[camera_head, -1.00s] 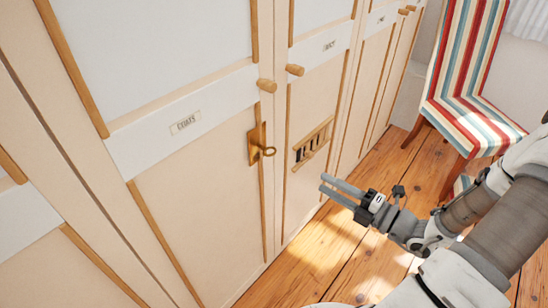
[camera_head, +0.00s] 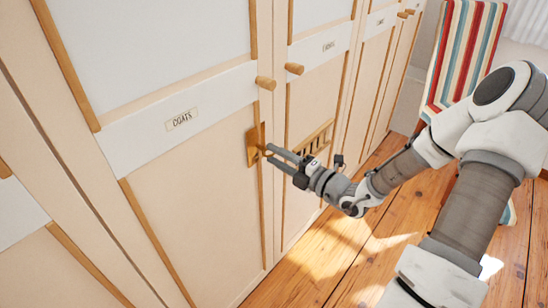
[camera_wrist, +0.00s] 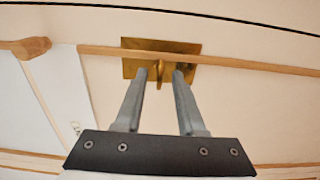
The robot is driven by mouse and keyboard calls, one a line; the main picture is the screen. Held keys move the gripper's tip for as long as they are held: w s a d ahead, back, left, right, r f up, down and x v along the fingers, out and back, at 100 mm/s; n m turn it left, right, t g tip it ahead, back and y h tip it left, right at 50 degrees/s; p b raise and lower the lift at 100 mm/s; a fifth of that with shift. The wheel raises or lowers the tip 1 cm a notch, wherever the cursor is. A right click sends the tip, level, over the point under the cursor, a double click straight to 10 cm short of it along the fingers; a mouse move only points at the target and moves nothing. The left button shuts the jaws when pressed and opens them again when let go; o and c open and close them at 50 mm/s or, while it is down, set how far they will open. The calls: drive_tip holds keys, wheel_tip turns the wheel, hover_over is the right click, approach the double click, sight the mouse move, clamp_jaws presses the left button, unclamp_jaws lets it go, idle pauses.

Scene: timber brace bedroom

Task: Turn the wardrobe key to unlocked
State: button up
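The brass lock plate (camera_head: 252,150) is on the edge of the wardrobe door labelled "COATS". It also shows in the wrist view (camera_wrist: 195,48). The brass key (camera_wrist: 159,70) stands out from the plate in the wrist view, with its flat edge between my fingertips. In the head view my fingers mostly hide the key. My gripper (camera_head: 268,151) is at the lock, its two fingers pointing at the plate. In the wrist view my gripper (camera_wrist: 158,76) is open, one finger on each side of the key, with a gap showing beside it.
Wooden knobs (camera_head: 265,83) and (camera_head: 294,68) stick out above the lock. A slatted vent (camera_head: 318,138) is in the neighbouring door, partly behind my gripper. A striped chair (camera_head: 462,50) stands at the back right. The wooden floor (camera_head: 310,262) in front is clear.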

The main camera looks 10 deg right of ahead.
drive_tip(key=shift+w+a, duration=0.25)
drive_tip(key=shift+w, duration=0.1)
drive_tip(key=shift+c, duration=0.3)
clamp_jaws()
